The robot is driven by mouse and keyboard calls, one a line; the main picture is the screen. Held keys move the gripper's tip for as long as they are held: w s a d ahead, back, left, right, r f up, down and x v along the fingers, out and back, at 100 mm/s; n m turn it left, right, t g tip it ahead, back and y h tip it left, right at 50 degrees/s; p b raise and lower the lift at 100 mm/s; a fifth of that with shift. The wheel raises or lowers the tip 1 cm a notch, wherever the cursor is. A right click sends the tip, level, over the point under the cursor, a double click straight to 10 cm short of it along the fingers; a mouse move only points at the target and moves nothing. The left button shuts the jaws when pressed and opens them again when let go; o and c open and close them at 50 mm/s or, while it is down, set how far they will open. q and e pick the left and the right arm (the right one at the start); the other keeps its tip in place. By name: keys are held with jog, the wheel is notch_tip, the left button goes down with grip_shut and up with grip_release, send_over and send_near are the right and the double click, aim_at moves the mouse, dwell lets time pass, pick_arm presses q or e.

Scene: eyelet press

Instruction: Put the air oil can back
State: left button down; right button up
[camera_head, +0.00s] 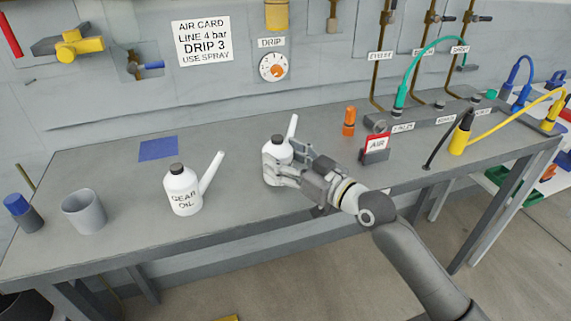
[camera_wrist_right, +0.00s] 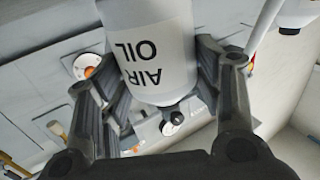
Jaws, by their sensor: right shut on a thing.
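The air oil can (camera_head: 275,151), white with a dark cap and a long spout, is in my right gripper (camera_head: 287,170), near the middle of the bench. In the right wrist view the can (camera_wrist_right: 150,50) shows its AIR OIL lettering, with a finger on each side. It is upright in the head view; I cannot tell whether its base touches the bench. A similar white gear oil can (camera_head: 183,191) stands to its left. A blue square (camera_head: 158,148) lies on the bench behind the gear oil can. My left gripper is not in view.
A grey cup (camera_head: 84,212) and a blue-capped bottle (camera_head: 24,213) stand at the bench's left end. An orange bottle (camera_head: 349,121) and a red AIR sign (camera_head: 376,148) are right of the held can. The bench (camera_head: 120,185) is clear around the blue square.

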jog(key=shift+f, duration=0.75)
jog(key=shift+f, duration=0.2)
jog(key=o, duration=1)
jog(key=shift+r, duration=0.1)
